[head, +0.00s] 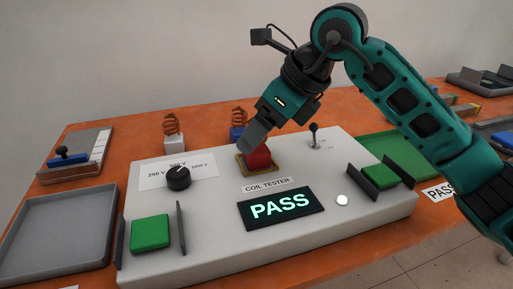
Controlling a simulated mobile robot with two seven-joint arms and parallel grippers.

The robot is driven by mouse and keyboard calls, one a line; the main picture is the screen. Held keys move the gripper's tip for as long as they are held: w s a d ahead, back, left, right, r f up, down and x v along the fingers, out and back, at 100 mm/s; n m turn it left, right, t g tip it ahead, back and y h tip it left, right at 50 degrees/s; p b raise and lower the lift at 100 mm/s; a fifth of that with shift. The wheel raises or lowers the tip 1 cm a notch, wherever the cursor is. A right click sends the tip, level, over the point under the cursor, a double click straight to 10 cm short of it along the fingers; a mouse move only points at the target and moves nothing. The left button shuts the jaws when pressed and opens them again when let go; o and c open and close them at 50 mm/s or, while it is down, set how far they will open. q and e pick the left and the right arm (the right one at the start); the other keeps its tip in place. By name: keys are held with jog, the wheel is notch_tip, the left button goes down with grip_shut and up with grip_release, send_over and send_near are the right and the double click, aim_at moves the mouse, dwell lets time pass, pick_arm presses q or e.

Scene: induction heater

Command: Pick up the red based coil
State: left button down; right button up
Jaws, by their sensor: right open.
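A red base (259,160), which appears to be that of the red based coil, sits in a yellow-rimmed square on the coil tester (215,205). No copper coil shows on it; my right gripper covers its upper part. My right gripper (255,142) comes down from the upper right, with its fingers open right at the red base. I cannot tell whether they touch it. The tester's display (281,206) reads PASS in green. My left gripper is not in view.
A white based coil (173,138) and a blue based coil (238,132) stand behind the tester. A black knob (178,178), a small lever (314,135) and green pads (150,232) with upright plates are on the tester. A grey tray (55,235) lies left, a green tray (405,150) right.

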jog(key=x, duration=0.3)
jog(key=shift+w+a+f+b, duration=0.2)
jog(key=shift+f+b, duration=0.1)
jog(key=c, duration=1.3)
